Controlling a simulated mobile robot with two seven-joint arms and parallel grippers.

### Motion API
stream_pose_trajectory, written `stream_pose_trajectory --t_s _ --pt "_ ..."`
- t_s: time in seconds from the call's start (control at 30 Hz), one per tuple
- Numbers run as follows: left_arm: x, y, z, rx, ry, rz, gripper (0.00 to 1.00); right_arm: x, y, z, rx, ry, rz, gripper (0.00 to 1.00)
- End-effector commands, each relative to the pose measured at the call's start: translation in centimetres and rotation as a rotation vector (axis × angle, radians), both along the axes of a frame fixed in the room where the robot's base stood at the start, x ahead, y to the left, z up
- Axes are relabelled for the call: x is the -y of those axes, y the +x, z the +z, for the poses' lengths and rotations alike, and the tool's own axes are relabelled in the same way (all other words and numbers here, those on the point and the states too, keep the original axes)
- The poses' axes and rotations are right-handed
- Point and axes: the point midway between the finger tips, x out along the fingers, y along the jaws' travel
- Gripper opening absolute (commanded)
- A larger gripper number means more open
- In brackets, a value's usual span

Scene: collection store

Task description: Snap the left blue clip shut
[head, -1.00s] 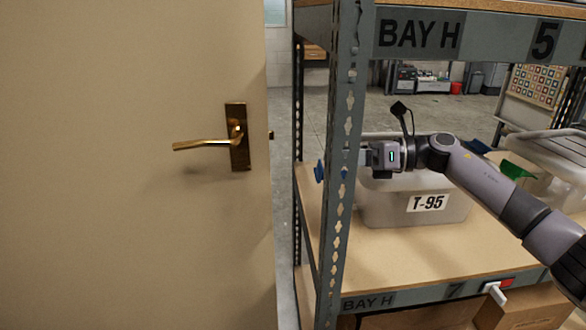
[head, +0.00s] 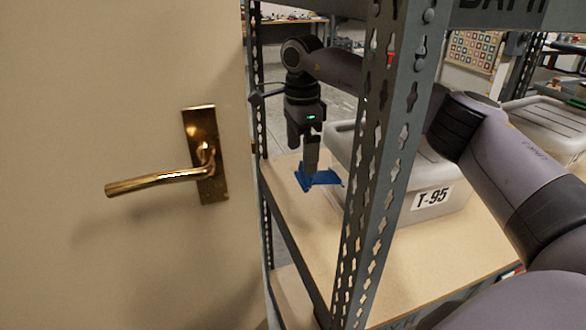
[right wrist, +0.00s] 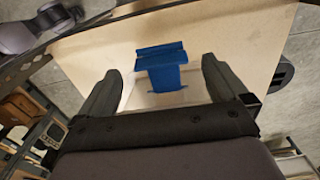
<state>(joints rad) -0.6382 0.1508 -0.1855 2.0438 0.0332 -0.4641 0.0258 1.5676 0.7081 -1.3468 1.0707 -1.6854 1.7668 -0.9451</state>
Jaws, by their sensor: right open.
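The grey box (head: 400,195) labelled T-95 stands on the shelf, partly hidden by the rack post. Its left blue clip (head: 322,178) juts out from the box's left end, swung away from the wall. My right gripper (head: 305,160) points down just above this clip, open with nothing held. In the right wrist view the blue clip (right wrist: 162,68) shows between the two spread fingers, with a strip of the pale box (right wrist: 165,98) below it. I cannot tell whether a finger touches the clip. My left gripper is out of view.
The slotted rack post (head: 385,150) stands in front of the box, with my right arm passing behind it. A beige door with a brass handle (head: 170,180) fills the left. Another lidded box (head: 545,125) stands at the right. The front shelf board (head: 420,260) is clear.

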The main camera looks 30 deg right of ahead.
Motion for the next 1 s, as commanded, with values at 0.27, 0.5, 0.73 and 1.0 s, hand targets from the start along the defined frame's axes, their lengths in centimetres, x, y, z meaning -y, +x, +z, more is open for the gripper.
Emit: stream_pose_trajectory --t_s 0.27,0.5,0.73,1.0 --pt "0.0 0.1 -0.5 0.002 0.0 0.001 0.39 0.0 -0.1 -4.5 -0.001 0.002 -0.001 1.0" --pt "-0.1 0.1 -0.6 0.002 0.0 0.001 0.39 0.0 0.0 -5.9 0.001 0.004 0.0 1.0" --pt "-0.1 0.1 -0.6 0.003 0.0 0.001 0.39 -0.1 0.0 -5.9 0.001 0.005 0.0 0.94" --pt "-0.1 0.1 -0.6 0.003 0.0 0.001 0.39 -0.1 0.0 -5.9 0.002 0.006 0.0 0.32"
